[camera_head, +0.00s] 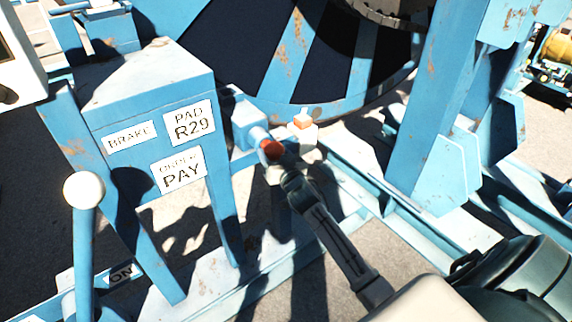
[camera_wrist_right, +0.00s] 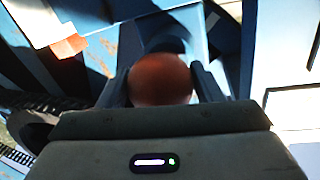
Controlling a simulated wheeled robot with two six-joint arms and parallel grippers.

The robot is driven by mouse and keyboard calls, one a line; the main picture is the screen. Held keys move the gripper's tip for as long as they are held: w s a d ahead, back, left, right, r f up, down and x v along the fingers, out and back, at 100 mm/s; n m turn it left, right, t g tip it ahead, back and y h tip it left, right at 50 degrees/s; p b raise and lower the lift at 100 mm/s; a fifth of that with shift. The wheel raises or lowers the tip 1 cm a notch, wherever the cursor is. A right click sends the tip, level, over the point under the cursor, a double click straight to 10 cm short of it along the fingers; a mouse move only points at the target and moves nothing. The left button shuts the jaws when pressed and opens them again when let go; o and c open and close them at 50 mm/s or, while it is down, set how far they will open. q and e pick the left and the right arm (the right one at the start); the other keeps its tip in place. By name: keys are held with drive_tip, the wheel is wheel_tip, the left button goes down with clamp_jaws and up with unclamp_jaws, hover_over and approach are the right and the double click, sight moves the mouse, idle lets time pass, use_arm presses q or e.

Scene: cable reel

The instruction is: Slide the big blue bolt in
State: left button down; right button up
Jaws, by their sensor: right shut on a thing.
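The big blue bolt (camera_head: 258,135) comes out of a blue block (camera_head: 246,115) beside the reel's frame. A red-orange round knob (camera_head: 271,150) forms its near end. My right gripper (camera_head: 277,155) reaches up from the lower right and is shut on this knob. In the right wrist view the knob (camera_wrist_right: 160,78) sits between the two dark fingers and fills the gap. The fingers hide part of the bolt, and I cannot tell how deep it sits. My left gripper is not in view.
An orange-tipped pale block (camera_head: 303,121) stands just right of the knob. A blue panel (camera_head: 155,80) with labels is to the left. A white-balled lever (camera_head: 84,190) stands at lower left. The striped reel (camera_head: 300,60) is behind, and a blue post (camera_head: 440,100) rises at right.

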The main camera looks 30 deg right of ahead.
drive_tip(key=shift+w, duration=0.55)
drive_tip(key=shift+r, duration=0.15)
drive_tip(key=shift+w, duration=0.1)
drive_tip(key=o, duration=1.1)
drive_tip(key=shift+o, duration=1.2)
drive_tip(key=shift+w, duration=0.1)
drive_tip(key=shift+w+f, duration=0.1)
drive_tip(key=shift+f, duration=0.1)
drive_tip(key=s+a+b, duration=0.1)
drive_tip(key=s+b, duration=0.2)
drive_tip(key=s, duration=0.7)
drive_tip(key=shift+s+a, duration=0.2)
drive_tip(key=shift+s, duration=0.2)
